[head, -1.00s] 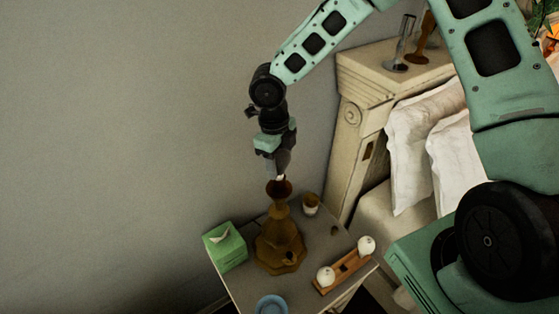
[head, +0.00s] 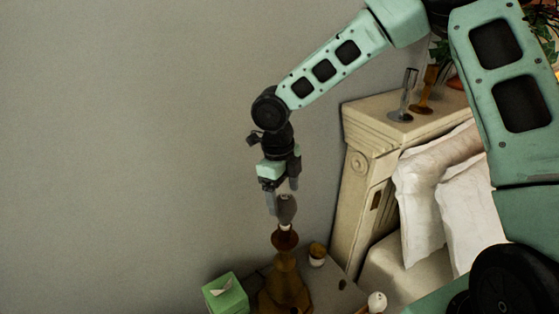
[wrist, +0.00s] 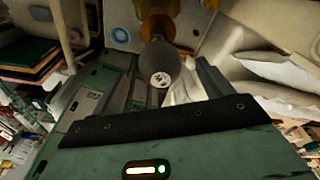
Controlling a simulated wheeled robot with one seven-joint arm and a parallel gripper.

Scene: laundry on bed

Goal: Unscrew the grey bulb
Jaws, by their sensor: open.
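The grey bulb (head: 287,209) stands upright at the top of the brown lamp (head: 285,285), with a pale band at its base. I cannot tell how far it is screwed in. My gripper (head: 283,200) points down from above, open, its fingers spread on either side of the bulb's upper part. In the wrist view the rounded end of the bulb (wrist: 160,68), with small pale print, faces the camera between the fingers, and the amber lamp (wrist: 156,20) shows behind it. I see no clear contact between fingers and bulb.
A green tissue box (head: 226,295) and a small brown-and-white cup (head: 317,254) flank the lamp on the nightstand (head: 338,272). A white bulb (head: 377,301) shows at the lower edge. The cream headboard (head: 365,150) and pillows (head: 420,215) are on the right; a bare wall is behind.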

